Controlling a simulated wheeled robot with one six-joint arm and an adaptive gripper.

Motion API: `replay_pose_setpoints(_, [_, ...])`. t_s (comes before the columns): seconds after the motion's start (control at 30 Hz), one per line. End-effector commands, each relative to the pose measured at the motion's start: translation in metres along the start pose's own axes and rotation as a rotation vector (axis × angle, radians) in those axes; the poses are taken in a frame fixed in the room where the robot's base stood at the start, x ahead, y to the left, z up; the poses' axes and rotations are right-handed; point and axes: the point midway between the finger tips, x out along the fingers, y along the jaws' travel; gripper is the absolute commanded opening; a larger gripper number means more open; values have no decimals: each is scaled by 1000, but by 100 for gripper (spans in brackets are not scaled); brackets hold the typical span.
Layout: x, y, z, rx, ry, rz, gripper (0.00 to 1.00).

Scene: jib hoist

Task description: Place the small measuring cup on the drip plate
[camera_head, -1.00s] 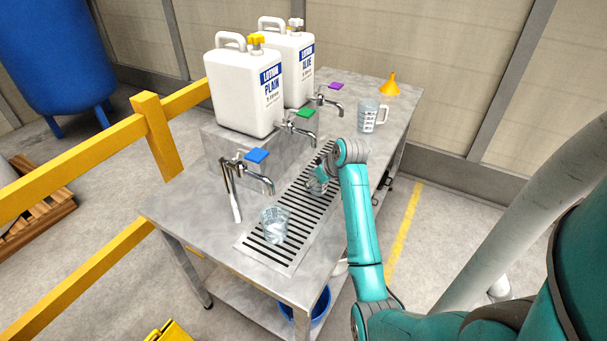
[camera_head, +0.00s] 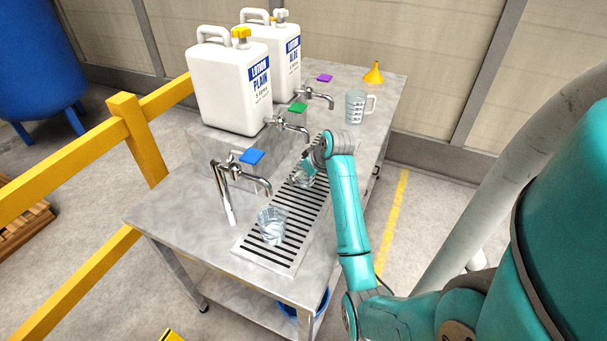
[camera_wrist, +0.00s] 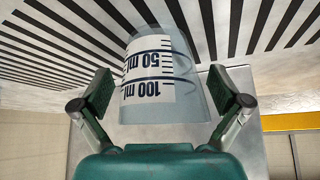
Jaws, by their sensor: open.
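The small measuring cup (camera_wrist: 150,78), clear with 50 and 100 ml marks, is between the fingers of my gripper (camera_wrist: 162,92) in the wrist view. The fingers are open, with a visible gap on the right side. In the head view the cup (camera_head: 304,178) is partly hidden by my gripper (camera_head: 313,160). The slotted drip plate (camera_head: 246,246) lies along the table front. The cup's lower end overlaps the plate's slots in the wrist view; its base seems to be on the plate, but contact cannot be told for sure.
A clear tumbler (camera_head: 272,226) stands on the near part of the plate. Taps with blue (camera_head: 252,156), green (camera_head: 298,107) and purple (camera_head: 325,78) tags overhang the table. A measuring jug (camera_head: 356,107) and yellow funnel (camera_head: 373,73) stand at the far end. Two white canisters stand behind.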

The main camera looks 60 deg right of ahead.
Motion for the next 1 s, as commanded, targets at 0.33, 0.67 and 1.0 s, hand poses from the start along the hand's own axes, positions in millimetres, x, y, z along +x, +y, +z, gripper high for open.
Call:
replay_pose_setpoints(0.33, [-17, 1, -1, 0, 3, 2, 99])
replay_pose_setpoints(0.67, [-82, 1, -1, 0, 3, 3, 99])
replay_pose_setpoints(1.0, [-119, 0, -1, 0, 1, 1, 99])
